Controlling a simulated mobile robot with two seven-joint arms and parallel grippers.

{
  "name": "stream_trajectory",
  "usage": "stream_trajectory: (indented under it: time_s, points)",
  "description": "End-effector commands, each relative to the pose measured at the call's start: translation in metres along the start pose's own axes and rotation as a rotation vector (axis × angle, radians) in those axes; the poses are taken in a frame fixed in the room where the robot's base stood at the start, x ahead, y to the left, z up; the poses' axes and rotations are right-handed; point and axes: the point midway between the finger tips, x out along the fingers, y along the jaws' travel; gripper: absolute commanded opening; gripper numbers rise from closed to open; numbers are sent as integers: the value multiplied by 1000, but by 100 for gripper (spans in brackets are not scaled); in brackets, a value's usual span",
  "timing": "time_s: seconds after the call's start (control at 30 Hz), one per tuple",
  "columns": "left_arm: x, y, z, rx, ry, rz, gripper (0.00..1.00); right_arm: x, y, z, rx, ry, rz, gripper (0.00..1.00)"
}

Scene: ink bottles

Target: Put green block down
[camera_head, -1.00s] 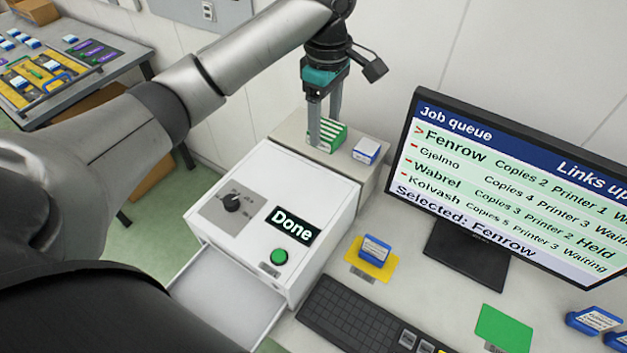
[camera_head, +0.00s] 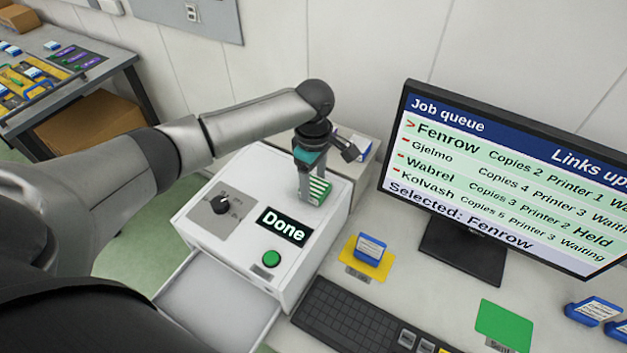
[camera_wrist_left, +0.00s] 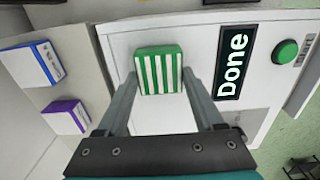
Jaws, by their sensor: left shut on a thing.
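The green block (camera_head: 319,190) with white stripes is in my left gripper (camera_head: 308,190), over the back right part of the white machine's top (camera_head: 262,180). My left gripper is shut on it. In the left wrist view the green block (camera_wrist_left: 158,70) sits between the two finger ends of the left gripper (camera_wrist_left: 158,88), with the white top behind it. I cannot tell how far it is above that top. My right gripper is not in view.
The machine carries a "Done" display (camera_head: 283,226), a green button (camera_head: 271,259) and a dark knob (camera_head: 221,204). A blue block sits on a yellow mat (camera_head: 350,262). A green mat (camera_head: 503,325) is bare. A monitor (camera_head: 500,180) and keyboard (camera_head: 365,325) stand to the right.

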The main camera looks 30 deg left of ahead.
Motion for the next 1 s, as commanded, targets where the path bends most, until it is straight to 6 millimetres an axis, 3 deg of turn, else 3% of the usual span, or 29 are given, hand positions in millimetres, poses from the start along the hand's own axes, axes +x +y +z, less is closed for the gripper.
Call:
stream_trajectory:
  time_s: [0.33, 0.37, 0.6, 0.87, 1.0]
  points:
    - [2, 0, 0, -1, -1, 0, 0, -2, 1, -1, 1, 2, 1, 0]
    - [3, 0, 0, 0, -1, 1, 70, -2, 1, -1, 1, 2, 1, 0]
    - [3, 0, 0, 0, -1, 1, 97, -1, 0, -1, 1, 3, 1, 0]
    - [2, 0, 0, 0, -1, 1, 99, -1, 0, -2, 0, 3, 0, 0]
    - [-7, 1, 0, 1, -2, 3, 99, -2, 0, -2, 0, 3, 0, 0]
